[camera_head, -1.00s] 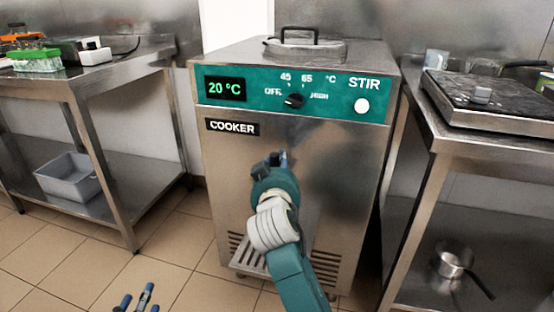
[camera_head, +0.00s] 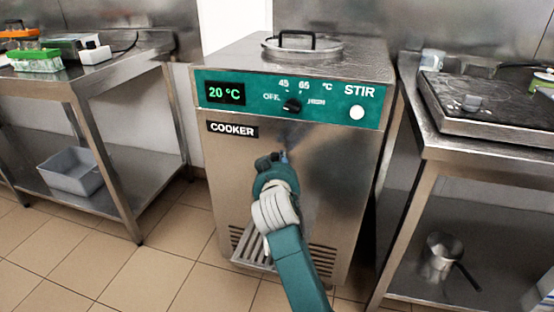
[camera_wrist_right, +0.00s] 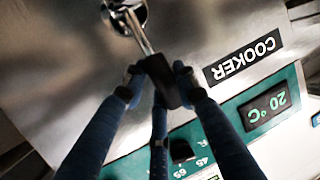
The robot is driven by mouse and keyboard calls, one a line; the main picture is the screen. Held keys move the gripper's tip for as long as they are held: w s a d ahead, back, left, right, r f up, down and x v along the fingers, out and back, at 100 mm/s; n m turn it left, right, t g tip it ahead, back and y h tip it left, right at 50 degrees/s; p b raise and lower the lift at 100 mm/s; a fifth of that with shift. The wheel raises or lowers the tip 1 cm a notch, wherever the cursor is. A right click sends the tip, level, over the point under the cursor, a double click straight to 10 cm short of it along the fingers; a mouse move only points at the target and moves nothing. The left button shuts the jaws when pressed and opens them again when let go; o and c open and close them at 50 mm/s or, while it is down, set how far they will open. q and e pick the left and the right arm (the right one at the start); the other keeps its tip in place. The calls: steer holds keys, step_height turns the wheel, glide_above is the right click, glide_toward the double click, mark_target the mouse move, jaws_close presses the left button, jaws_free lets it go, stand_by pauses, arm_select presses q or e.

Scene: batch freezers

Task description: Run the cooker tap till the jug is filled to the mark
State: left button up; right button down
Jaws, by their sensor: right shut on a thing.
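The steel cooker (camera_head: 225,165) stands in the middle of the head view, its display reading 20 °C. My right gripper (camera_head: 272,160) is at the cooker's front, below the control panel. In the right wrist view my right gripper (camera_wrist_right: 160,78) is shut on the black tap handle (camera_wrist_right: 163,84), on a metal stem from the tap (camera_wrist_right: 125,14). My arm hides the tap's outlet in the head view. No jug can be made out clearly under the tap, where my arm covers part of the drip grate (camera_head: 246,245). My left gripper is out of view.
A steel table at the left (camera_head: 90,75) carries a green-topped box (camera_head: 36,61) and has a grey bin (camera_head: 68,172) on its lower shelf. The right table holds a clear container (camera_head: 433,62) and a dark flat appliance (camera_head: 490,105); a pot (camera_head: 442,250) sits below.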

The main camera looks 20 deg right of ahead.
steer(key=c, duration=1.3)
jaws_free()
step_height(320, 180, up, 10)
steer(key=shift+r, duration=0.1)
